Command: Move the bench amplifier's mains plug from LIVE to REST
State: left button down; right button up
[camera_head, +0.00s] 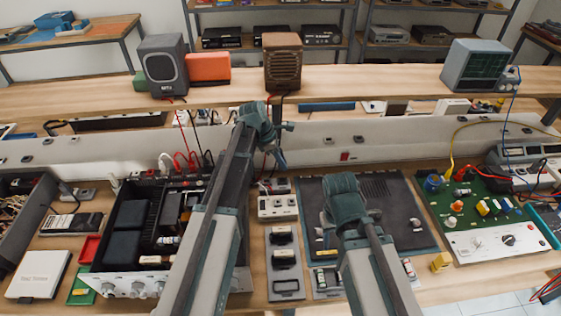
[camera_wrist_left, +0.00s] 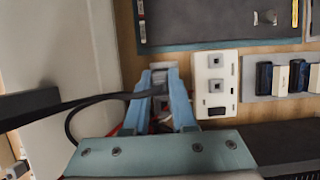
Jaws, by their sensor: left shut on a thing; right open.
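The opened bench amplifier (camera_head: 128,250) with its black blocks stands left of my arms. My left gripper (camera_head: 276,158) is over the back of the bench, near a white two-socket panel (camera_head: 278,208). In the left wrist view its blue fingers (camera_wrist_left: 160,98) are shut on a dark plug (camera_wrist_left: 158,88), with a black cable (camera_wrist_left: 95,100) running off to the left. The plug is beside the white panel (camera_wrist_left: 215,85), over or at a pale plate; whether it is seated is unclear. LIVE and REST labels are not readable. My right gripper (camera_head: 345,222) is open over a dark mat, its fingers mostly hidden.
A grey strip (camera_head: 284,288) with dark rocker-like parts lies in front of the panel. The dark mat (camera_head: 310,190) is right of it. A green circuit board (camera_head: 480,215) stands at the right. A raised shelf (camera_head: 350,85) carries speakers. Cables hang behind the amplifier.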

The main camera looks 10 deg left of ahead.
pick_arm(q)
jog(key=shift+f+b, duration=1.9)
jog(key=shift+f, duration=0.2)
pick_arm(e)
jog(key=shift+f, duration=2.1)
pick_arm(q)
jog(key=shift+f+b, duration=0.95)
pick_arm(e)
jog(key=shift+f, duration=0.95)
pick_arm(q)
jog(key=c, duration=0.7)
grip_release()
jog(key=shift+o, duration=0.2)
jog(key=shift+r, duration=0.1)
pick_arm(e)
jog(key=shift+r, duration=0.1)
pick_arm(q)
jog(key=p+v, duration=1.2)
jog(key=v, duration=0.1)
jog(key=shift+a+r+p, duration=0.2)
jog(key=shift+r+p, duration=0.1)
jog(key=shift+p, duration=0.1)
pick_arm(e)
notch_tip(320, 180, up, 13)
jog(key=shift+f, duration=0.2)
pick_arm(q)
jog(key=shift+s, duration=0.1)
